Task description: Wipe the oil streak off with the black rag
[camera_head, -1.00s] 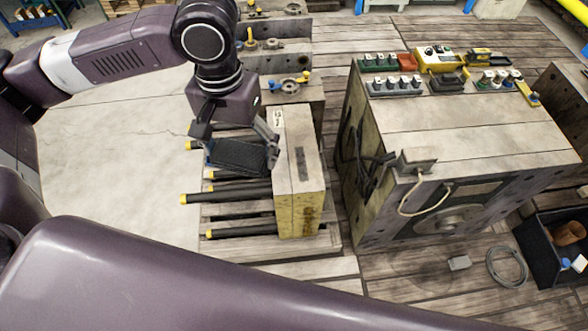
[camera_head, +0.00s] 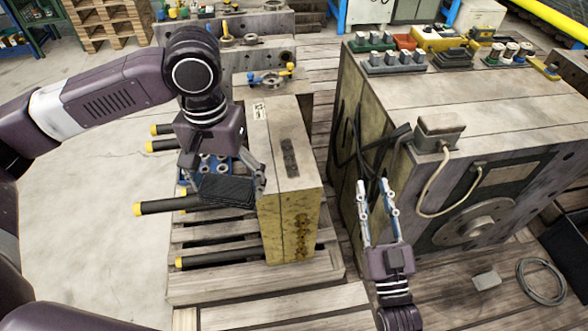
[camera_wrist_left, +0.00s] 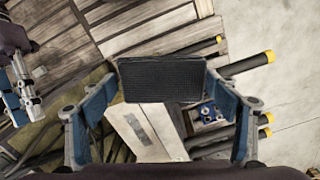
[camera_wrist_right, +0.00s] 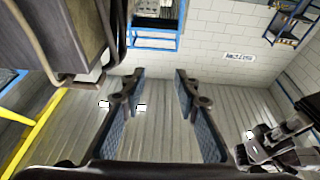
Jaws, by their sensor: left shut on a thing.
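The black rag (camera_head: 226,189), a dark textured pad, is held between the fingers of my left gripper (camera_head: 224,180). The left wrist view shows the rag (camera_wrist_left: 162,82) spanning both fingertips. The rag is left of the upright mould block (camera_head: 272,135); I cannot tell whether they touch. A dark narrow strip (camera_head: 290,158) lies on the block's pale top, and a brown stain (camera_head: 302,238) runs down its yellow end face. I cannot tell which is the oil streak. My right gripper (camera_head: 374,184) is open and empty, right of the block, before the big mould.
The big mould (camera_head: 490,105) stands right, with a grey box and cable (camera_head: 439,132) at its edge. Dark rods with yellow ends (camera_head: 170,206) stick out left over the pallet (camera_head: 215,290). Bare floor (camera_head: 85,190) is at left.

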